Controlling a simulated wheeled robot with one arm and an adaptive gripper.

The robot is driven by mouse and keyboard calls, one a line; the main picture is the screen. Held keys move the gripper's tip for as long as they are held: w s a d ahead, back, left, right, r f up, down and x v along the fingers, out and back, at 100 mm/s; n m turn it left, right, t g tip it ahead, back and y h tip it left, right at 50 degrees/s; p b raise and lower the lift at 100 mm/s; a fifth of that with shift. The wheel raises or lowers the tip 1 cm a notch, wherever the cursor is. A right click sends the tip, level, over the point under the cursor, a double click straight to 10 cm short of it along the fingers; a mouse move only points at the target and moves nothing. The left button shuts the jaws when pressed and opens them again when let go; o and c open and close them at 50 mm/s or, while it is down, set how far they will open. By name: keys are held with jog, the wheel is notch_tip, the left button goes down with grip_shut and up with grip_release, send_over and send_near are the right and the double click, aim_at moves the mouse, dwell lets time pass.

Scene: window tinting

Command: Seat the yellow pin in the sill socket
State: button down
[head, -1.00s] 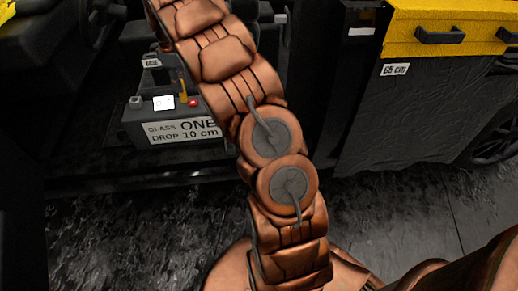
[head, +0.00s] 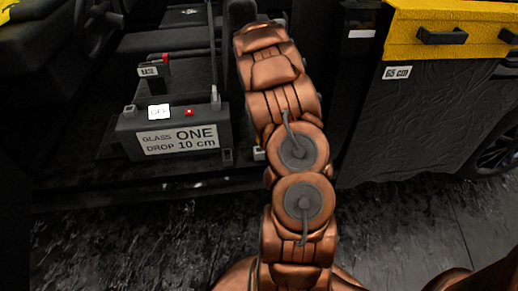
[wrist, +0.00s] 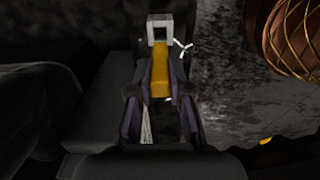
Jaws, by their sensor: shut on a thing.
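In the wrist view my gripper (wrist: 161,88) is shut on the yellow pin (wrist: 160,80), which sits between the two fingers and points away from the camera. A pale square piece with a dark opening (wrist: 160,20) shows at the pin's far end. I cannot tell whether it is the sill socket or part of the pin, or whether the two touch. In the head view my arm covers the gripper and the pin. I cannot identify the sill socket surely there; a small pale fitting (head: 258,153) shows beside my arm.
A dark box with a label reading GLASS ONE DROP 10 cm (head: 181,140) stands left of my arm, with a red button (head: 189,112) on top. A yellow-topped case (head: 450,30) with a dark cover is at right. A pale forked thing (wrist: 184,48) is near the square piece.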

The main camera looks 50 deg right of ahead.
notch_tip(320, 180, down, 8)
jog(key=shift+f+b, duration=0.1)
jog(key=shift+b, duration=0.45)
jog(key=c, duration=1.1)
grip_release()
notch_tip(320, 180, up, 12)
jog(key=shift+r+p, duration=0.1)
jog(key=shift+p, duration=0.7)
jog(key=s+a+r+m+g, duration=0.1)
jog(key=s+a+r+m, duration=0.35)
jog(key=a, duration=0.75)
jog(key=s+a+r+m, duration=0.2)
jog(key=s+a+r, duration=0.4)
jog(key=a, duration=0.5)
jog(key=s+a+r+m, duration=0.1)
jog(key=s+a, duration=0.3)
jog(key=s, duration=0.2)
jog(key=s+a+m+g, duration=0.1)
jog(key=s+a, duration=0.4)
jog(key=s, duration=0.2)
jog(key=s+a+r+m+g, duration=0.1)
jog(key=s+a+m, duration=0.1)
jog(key=s+a, duration=0.3)
jog(key=shift+s+a+r, duration=0.15)
jog(key=shift+s, duration=0.25)
jog(key=shift+s+a+r, duration=0.1)
jog(key=shift+s+r, duration=0.05)
jog(key=shift+s, duration=0.25)
